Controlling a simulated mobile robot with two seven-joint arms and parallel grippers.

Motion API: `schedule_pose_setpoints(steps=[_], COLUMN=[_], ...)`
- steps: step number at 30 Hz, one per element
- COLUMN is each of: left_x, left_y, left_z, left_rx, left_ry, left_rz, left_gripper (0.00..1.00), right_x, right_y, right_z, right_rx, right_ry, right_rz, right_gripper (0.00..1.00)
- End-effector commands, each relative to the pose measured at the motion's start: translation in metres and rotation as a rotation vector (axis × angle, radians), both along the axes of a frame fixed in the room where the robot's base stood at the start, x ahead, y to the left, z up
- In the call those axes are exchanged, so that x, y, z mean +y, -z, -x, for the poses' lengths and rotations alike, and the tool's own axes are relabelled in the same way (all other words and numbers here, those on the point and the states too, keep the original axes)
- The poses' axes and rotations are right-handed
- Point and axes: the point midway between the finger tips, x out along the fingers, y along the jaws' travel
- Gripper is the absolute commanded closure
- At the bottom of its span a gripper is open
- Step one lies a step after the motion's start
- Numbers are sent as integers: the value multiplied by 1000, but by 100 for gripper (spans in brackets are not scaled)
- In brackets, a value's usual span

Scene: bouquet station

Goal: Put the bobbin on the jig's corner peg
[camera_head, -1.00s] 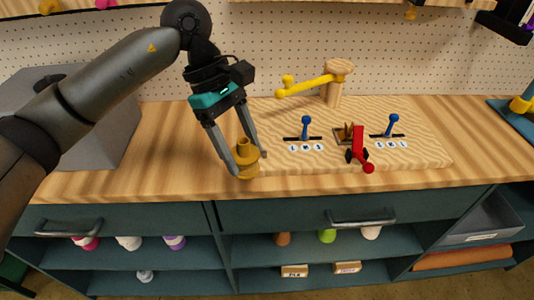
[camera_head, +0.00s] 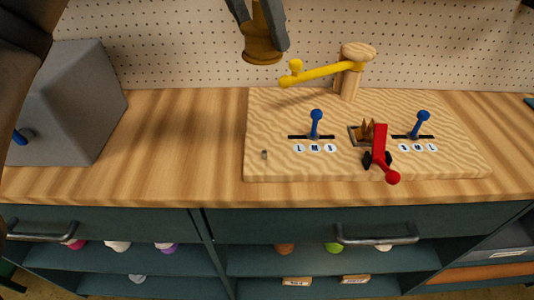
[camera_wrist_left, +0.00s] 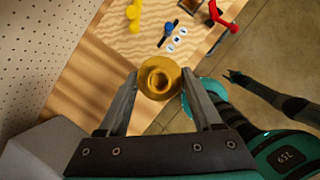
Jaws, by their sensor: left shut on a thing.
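The brass-coloured bobbin (camera_head: 262,38) is at the top of the head view, between the two fingers of my left gripper (camera_head: 264,46). The left gripper is shut on it and holds it up in the air, apart from the bench. The left wrist view shows the bobbin (camera_wrist_left: 159,78) end-on, with its round flange and centre hole, between the fingertips. The wooden jig board (camera_head: 290,166) lies on the bench. Its small metal corner peg (camera_head: 264,155) stands bare at the front left corner, well below the bobbin.
A yellow swing arm (camera_head: 318,73) on a wooden post (camera_head: 350,80) stands at the jig's back. Two blue levers and a red-handled clamp (camera_head: 380,148) rise from the board. A grey block (camera_head: 75,100) stands at left. A dark arm (camera_wrist_left: 272,96) shows in the wrist view.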

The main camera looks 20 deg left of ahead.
Motion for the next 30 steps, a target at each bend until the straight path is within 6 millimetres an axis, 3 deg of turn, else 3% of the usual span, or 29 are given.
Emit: schedule_pose_setpoints(steps=[5,9,15,24,30], left_x=[0,0,0,0,0], left_y=[6,38,78,131,155], left_z=[2,2,3,3,2], left_rx=[3,5,6,5,4], left_ry=[-51,-53,-52,-51,-50], left_rz=[0,0,0,0,0], left_gripper=[88,88,88,88,88], right_x=[0,-4,8,29,39], right_y=[6,17,12,1,-9], right_z=[0,1,-28,-55,-66], right_rx=[-1,1,-14,-14,-13], right_ry=[2,5,6,5,5], right_rz=[-1,4,-4,-24,-32], right_gripper=[50,50,50,50,50])
